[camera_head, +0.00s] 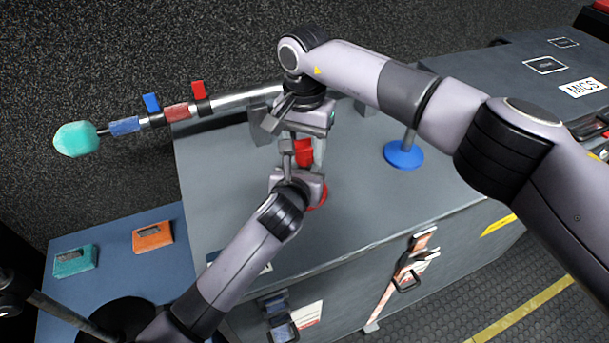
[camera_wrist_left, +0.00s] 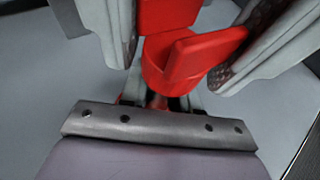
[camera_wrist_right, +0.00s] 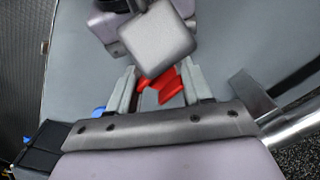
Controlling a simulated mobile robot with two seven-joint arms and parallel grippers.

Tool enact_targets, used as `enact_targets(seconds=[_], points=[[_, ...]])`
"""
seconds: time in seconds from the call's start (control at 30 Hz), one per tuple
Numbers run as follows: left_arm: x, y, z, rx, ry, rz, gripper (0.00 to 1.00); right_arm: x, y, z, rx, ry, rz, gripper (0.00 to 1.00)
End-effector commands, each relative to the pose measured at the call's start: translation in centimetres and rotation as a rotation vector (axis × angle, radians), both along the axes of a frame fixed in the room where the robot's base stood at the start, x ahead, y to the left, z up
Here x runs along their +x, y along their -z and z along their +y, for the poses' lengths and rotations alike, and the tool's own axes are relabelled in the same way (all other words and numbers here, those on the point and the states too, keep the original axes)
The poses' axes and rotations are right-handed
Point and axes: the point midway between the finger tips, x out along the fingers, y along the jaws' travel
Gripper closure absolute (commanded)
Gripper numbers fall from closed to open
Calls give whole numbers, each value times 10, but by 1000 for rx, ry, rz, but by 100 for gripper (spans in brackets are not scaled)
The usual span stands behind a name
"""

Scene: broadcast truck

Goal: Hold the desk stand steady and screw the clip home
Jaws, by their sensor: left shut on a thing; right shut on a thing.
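A red desk stand has a round base (camera_head: 317,194), mostly hidden behind my left gripper (camera_head: 293,155), on the grey case top. My left gripper is shut on the stand; its fingers flank red parts in the left wrist view. The red clip (camera_head: 304,152) is above the base. In the left wrist view a red cup-like part with a fin (camera_wrist_left: 185,60) shows between the fingers. My right gripper (camera_head: 301,130) is just above, shut on the clip, whose red jaws (camera_wrist_right: 168,86) show between its fingers. The thread and exact contact are hidden.
A blue stand (camera_head: 404,155) with a grey stem stands to the right. A silver pole (camera_head: 248,97) with a teal foam head (camera_head: 76,139) and blue and red clips juts left past the grey case (camera_head: 225,215). Teal (camera_head: 75,262) and orange (camera_head: 152,237) boxes lie lower left.

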Motion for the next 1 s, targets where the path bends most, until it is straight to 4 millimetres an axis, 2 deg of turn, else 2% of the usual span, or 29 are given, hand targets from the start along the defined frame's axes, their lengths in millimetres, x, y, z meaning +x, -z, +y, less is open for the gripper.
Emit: enact_targets(seconds=[0.2, 0.57, 0.6, 0.63, 0.67, 1.0], points=[[0, 1, 0, 1, 0, 2, 100, 0, 0, 1, 2, 204, -1, 87], [0, 1, 0, 1, 0, 2, 100, 0, 0, 1, 2, 232, -1, 87], [0, 1, 0, 1, 0, 2, 100, 0, 0, 1, 2, 231, -1, 38], [0, 1, 0, 1, 0, 2, 100, 0, 0, 1, 2, 231, -1, 28], [0, 1, 0, 1, 0, 2, 100, 0, 0, 1, 2, 231, -1, 25], [0, 1, 0, 0, 0, 2, 100, 0, -4, 0, 1, 230, -1, 25]])
